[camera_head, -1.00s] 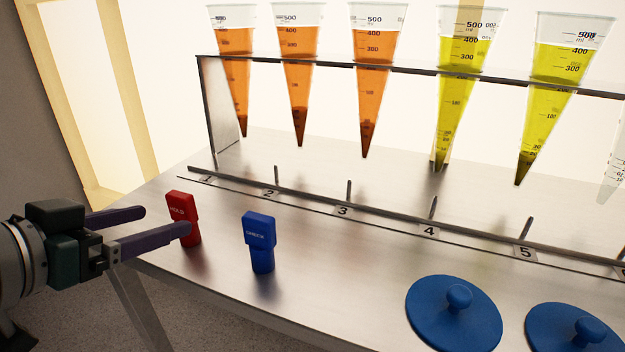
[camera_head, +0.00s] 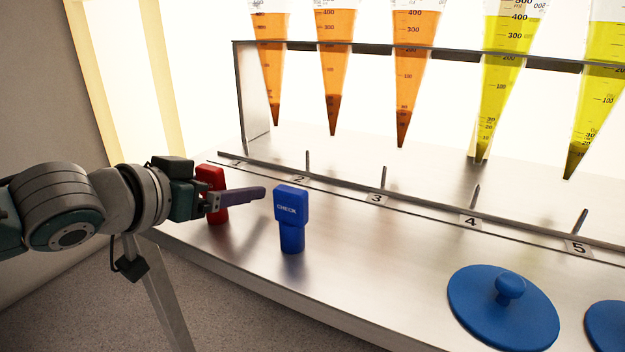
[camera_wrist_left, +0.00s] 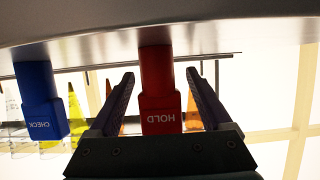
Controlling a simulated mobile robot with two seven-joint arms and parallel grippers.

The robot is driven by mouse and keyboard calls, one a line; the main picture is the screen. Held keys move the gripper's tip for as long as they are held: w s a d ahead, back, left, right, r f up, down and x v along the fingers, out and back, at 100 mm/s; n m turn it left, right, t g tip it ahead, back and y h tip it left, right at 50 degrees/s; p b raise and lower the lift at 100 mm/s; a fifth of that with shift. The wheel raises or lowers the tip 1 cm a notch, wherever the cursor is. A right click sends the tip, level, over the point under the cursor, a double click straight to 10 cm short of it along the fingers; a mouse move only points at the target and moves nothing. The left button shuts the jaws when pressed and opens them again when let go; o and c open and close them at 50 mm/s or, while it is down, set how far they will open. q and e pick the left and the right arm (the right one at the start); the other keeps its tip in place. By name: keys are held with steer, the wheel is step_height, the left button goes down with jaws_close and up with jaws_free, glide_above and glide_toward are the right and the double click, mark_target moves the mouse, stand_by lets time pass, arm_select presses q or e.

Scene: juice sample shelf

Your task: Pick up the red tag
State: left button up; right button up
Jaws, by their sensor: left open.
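The red tag (camera_head: 211,176), marked HOLD, stands upright on the metal bench near its left end. My left gripper (camera_wrist_left: 160,76) is open, with one finger on each side of the red tag; in the left wrist view the tag (camera_wrist_left: 157,85) appears upside down between them, with a gap to each finger. In the head view the near finger crosses in front of the tag and hides its middle; the far finger is hidden. My right gripper is not in view.
A blue CHECK tag (camera_head: 291,217) stands just right of the finger's tip. Blue round lids (camera_head: 503,308) lie at the front right. Behind is a rack (camera_head: 350,47) holding cones of orange and yellow juice above a numbered rail (camera_head: 400,194). The bench's front edge is close.

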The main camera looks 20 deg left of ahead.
arm_select(q)
steer(key=shift+c, duration=0.4)
jaws_close()
